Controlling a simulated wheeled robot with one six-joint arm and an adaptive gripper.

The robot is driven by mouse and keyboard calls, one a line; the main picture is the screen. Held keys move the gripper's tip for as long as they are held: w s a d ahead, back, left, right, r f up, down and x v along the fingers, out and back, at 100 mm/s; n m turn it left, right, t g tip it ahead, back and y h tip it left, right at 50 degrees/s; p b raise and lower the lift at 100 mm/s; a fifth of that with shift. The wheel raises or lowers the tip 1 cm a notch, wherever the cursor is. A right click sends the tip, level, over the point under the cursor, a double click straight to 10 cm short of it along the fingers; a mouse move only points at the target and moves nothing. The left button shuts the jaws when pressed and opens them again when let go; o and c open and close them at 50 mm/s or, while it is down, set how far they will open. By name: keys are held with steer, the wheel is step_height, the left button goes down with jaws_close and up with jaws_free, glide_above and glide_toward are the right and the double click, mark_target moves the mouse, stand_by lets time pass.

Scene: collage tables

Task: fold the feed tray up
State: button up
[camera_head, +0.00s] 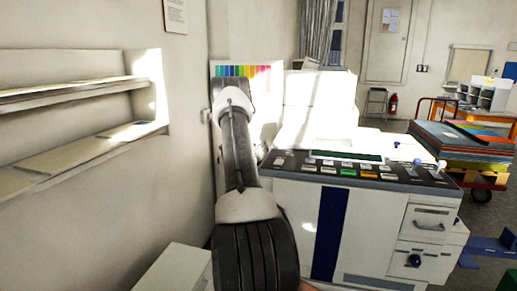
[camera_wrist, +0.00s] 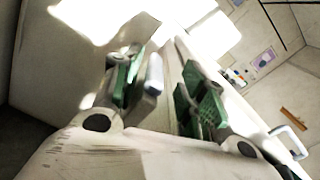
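The feed tray cannot be told apart with certainty. The white printing machine (camera_head: 374,226) with a blue stripe stands at the middle right in the head view. Its left side is partly hidden behind my arm. My gripper is hidden in the head view, beyond my arm. In the wrist view my gripper (camera_wrist: 165,82) has its two green-padded fingers apart. A pale rounded piece (camera_wrist: 154,74) shows close beside the left finger; I cannot tell whether they touch. A wide pale panel (camera_wrist: 62,75), partly sunlit, lies beyond the fingers at the left.
A wall with recessed shelves (camera_head: 90,92) is close on the left. A pale box (camera_head: 172,270) stands low before the machine. A control panel (camera_head: 365,172) with knobs tops the machine's front. A loaded cart (camera_head: 462,150) stands at the right. A colour chart (camera_head: 245,71) is behind my arm.

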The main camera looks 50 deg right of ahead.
steer(key=shift+s+a+f, duration=0.1)
steer(key=shift+s+a, duration=0.1)
steer(key=shift+a, duration=0.3)
steer(key=v, duration=1.1)
